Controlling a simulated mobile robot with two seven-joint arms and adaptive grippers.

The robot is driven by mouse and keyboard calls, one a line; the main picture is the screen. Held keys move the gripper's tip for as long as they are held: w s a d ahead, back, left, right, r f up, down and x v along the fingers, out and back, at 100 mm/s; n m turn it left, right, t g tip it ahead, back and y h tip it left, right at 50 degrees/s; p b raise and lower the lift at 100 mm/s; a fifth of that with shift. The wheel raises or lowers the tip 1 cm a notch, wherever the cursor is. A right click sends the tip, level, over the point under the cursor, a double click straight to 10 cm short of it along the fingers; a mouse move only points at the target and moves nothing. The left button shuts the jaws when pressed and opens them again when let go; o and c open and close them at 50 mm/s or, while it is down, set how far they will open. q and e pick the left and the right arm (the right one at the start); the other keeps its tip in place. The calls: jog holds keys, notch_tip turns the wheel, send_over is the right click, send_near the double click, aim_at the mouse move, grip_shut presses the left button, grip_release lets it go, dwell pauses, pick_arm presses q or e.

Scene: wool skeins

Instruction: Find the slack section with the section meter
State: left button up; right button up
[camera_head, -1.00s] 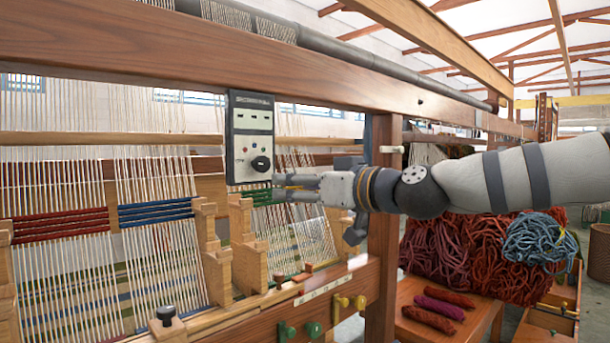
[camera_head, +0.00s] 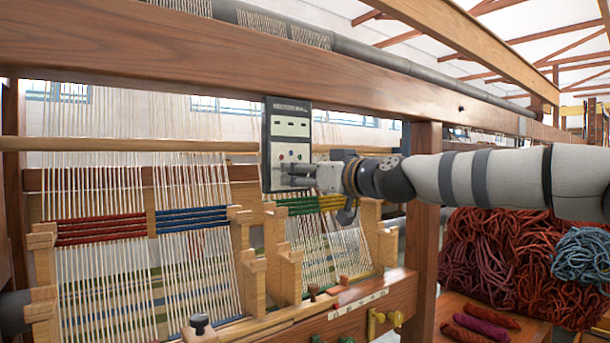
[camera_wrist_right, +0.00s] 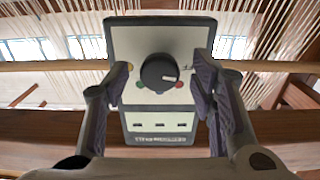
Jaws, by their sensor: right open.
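The section meter (camera_head: 291,128) is a grey-faced box with a dark frame, hanging at the loom's top beam. In the right wrist view its face (camera_wrist_right: 125,45) shows a black knob (camera_wrist_right: 159,72), small coloured lights and several slots. My right gripper (camera_head: 292,177) is at the meter's lower part and hides the knob in the head view. In the wrist view my right gripper (camera_wrist_right: 160,85) is open, its fingers apart on either side of the knob. The warp has red (camera_head: 100,229), blue (camera_head: 192,220), green (camera_head: 294,207) and yellow (camera_head: 332,203) banded sections. I cannot tell which is slack. My left gripper is not seen.
The wooden top beam (camera_head: 170,55) runs across above, and a loom post (camera_head: 424,190) stands right of the meter. Wooden blocks (camera_head: 250,275) stand between warp sections. Wool skeins (camera_head: 500,255) are heaped at the right.

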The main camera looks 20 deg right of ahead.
jog(key=shift+r, duration=0.15)
jog(key=shift+c, duration=0.5)
jog(key=c, duration=1)
jog(key=shift+c, duration=0.2)
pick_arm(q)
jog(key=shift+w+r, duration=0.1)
pick_arm(e)
jog(key=shift+s+m, duration=0.1)
jog(key=shift+m, duration=0.3)
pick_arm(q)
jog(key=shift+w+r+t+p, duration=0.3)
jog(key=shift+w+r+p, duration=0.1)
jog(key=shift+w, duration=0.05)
pick_arm(e)
jog(key=shift+m, duration=3.5)
